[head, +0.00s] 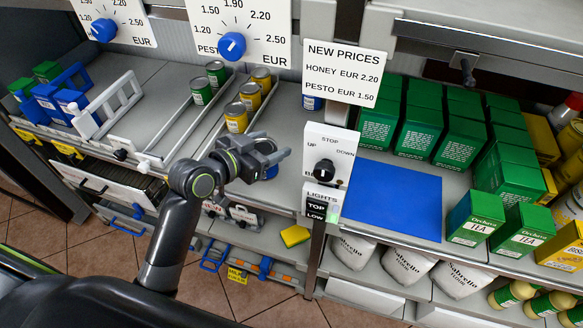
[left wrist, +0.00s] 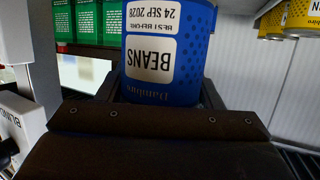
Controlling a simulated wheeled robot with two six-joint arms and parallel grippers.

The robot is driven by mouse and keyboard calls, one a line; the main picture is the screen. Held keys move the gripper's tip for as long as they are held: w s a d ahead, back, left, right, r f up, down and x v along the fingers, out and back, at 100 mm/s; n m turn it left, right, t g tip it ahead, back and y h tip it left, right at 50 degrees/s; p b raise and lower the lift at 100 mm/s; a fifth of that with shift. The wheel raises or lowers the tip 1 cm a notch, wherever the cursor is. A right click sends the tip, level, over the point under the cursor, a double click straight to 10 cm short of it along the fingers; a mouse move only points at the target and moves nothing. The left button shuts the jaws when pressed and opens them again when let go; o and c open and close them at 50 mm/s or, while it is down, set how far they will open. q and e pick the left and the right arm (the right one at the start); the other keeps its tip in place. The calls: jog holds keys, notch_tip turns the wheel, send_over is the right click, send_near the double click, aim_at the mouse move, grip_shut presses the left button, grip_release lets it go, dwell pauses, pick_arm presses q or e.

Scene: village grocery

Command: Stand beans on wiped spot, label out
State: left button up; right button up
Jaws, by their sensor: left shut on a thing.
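My left gripper (head: 272,152) is shut on a blue beans can (head: 271,171), over the shelf to the right of the yellow cans. In the left wrist view the beans can (left wrist: 165,50) fills the top middle between the fingers. Its white BEANS label and date panel face this camera and read upside down in the picture. The can's base and any contact with the shelf are hard to make out. Another blue can (head: 312,102) stands further back, partly behind the price sign. I cannot tell a wiped spot on the shelf. My right gripper is not in view.
Yellow cans (head: 236,118) and green cans (head: 202,91) stand in lanes to the left. A control box with a knob (head: 328,160) stands close on the right. Beyond it are a flat blue sheet (head: 390,200) and green tea boxes (head: 473,218). A yellow sponge (head: 295,236) lies lower down.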

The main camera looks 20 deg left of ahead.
pick_arm(q)
jog(key=w+d+r+b, duration=0.1)
jog(key=w+d+r, duration=0.1)
jog(key=w, duration=0.6)
jog(key=shift+w+a+f+b, duration=0.1)
jog(key=shift+f+b, duration=0.2)
jog(key=shift+f, duration=2.2)
jog(key=shift+w+f+b, duration=0.1)
jog(key=shift+f+b, duration=0.15)
jog(key=shift+f, duration=2.25)
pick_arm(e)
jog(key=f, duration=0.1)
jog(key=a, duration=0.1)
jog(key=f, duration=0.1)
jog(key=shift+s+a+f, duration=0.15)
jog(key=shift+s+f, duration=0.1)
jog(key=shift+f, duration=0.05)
pick_arm(q)
jog(key=shift+f, duration=0.2)
jog(key=o, duration=1.1)
jog(key=shift+s, duration=0.1)
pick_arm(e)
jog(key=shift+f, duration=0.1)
pick_arm(q)
jog(key=shift+o, duration=0.2)
